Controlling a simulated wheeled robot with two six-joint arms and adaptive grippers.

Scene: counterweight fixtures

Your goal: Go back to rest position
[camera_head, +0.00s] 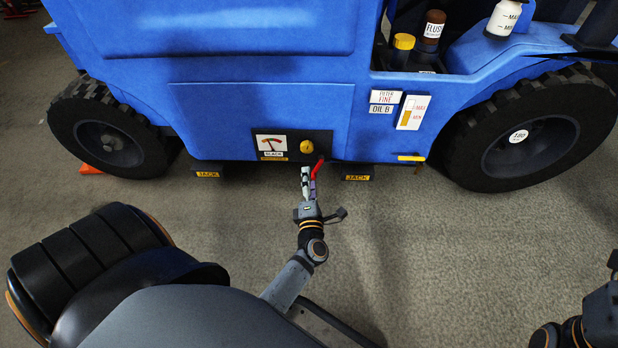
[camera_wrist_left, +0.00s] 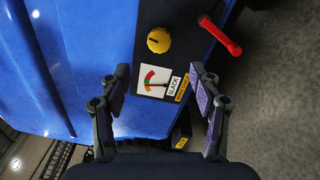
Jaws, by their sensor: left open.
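My left gripper (camera_head: 308,181) reaches toward the side of a blue vehicle (camera_head: 262,110). In the left wrist view the left gripper (camera_wrist_left: 160,88) has its fingers spread apart with nothing between them. Beyond the fingers is a dark panel with a yellow knob (camera_wrist_left: 159,40), a gauge card (camera_wrist_left: 152,81) labelled SLACK and a red lever (camera_wrist_left: 221,36). In the head view the red lever (camera_head: 318,167) is right beside the left fingertips; I cannot tell there whether they touch. Part of my right arm (camera_head: 600,310) shows at the lower right edge; its fingers are out of view.
The vehicle has black wheels (camera_head: 110,136) and (camera_head: 519,137), and JACK labels (camera_head: 207,174) and (camera_head: 357,177) low on its side. A yellow-capped jar (camera_head: 402,50), a FLUSH bottle (camera_head: 432,30) and a white bottle (camera_head: 503,18) stand on it. The grey floor (camera_head: 440,250) at right is clear.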

